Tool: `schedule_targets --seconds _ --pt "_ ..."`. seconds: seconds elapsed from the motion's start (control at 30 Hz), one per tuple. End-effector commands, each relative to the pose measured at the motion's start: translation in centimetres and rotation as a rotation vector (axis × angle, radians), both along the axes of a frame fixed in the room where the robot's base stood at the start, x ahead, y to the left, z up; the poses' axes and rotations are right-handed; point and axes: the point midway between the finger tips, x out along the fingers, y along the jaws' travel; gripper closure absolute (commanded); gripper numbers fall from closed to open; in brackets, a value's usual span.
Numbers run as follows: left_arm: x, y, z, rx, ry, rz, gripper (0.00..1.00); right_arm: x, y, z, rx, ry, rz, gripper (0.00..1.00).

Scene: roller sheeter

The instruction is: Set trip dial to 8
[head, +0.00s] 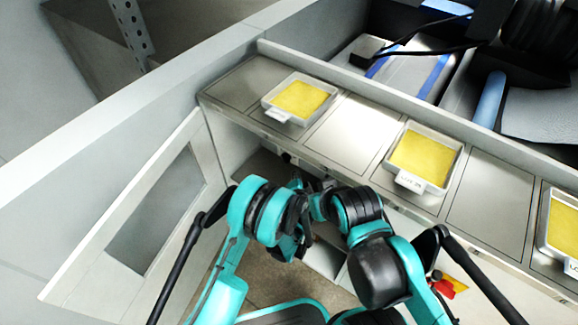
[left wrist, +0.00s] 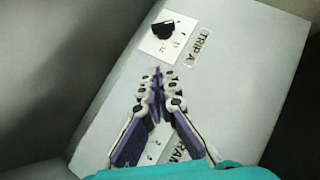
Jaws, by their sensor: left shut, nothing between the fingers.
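In the left wrist view the trip dial (left wrist: 163,29) is a black knob on a white plate, beside a label reading TRIP A (left wrist: 208,42). Marks round the knob are too small and blurred to read, so its setting cannot be told. My left gripper (left wrist: 158,72) is shut and empty, its fingertips just below the dial's plate in the picture and apparently apart from the knob. In the head view both arms reach towards the open compartment under the counter; the dial is hidden there and my right gripper's fingers cannot be made out.
A second, partly hidden label and plate (left wrist: 155,150) lie behind the fingers in the left wrist view. In the head view an open door (head: 130,215) stands at left. The counter (head: 345,133) above carries trays of yellow material, including one tray (head: 300,97) at its left end.

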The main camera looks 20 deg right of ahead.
Motion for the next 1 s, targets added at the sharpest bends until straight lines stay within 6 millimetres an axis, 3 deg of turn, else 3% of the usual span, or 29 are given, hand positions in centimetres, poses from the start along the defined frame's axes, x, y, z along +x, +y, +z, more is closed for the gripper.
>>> schedule_targets --seconds 0.27,0.33,0.6,0.8,1.0 --pt "2.1 -0.5 -0.4 -0.002 0.0 0.001 1.0 0.0 0.0 4.5 0.0 0.0 0.0 0.4" --pt "3.7 -0.8 -2.0 0.0 0.0 0.002 1.0 0.0 0.0 2.8 0.0 0.0 0.0 0.4" --pt "8.7 -2.1 -4.7 -0.001 0.001 0.002 1.0 0.0 0.0 0.7 0.0 0.0 0.0 0.4" --pt "10.3 -0.6 -6.4 -0.002 0.0 0.001 1.0 0.0 0.0 -0.5 0.0 0.0 0.0 0.4" --pt "10.9 -0.1 -6.8 -0.001 0.001 0.0 1.0 0.0 0.0 -0.8 0.0 0.0 0.0 0.4"
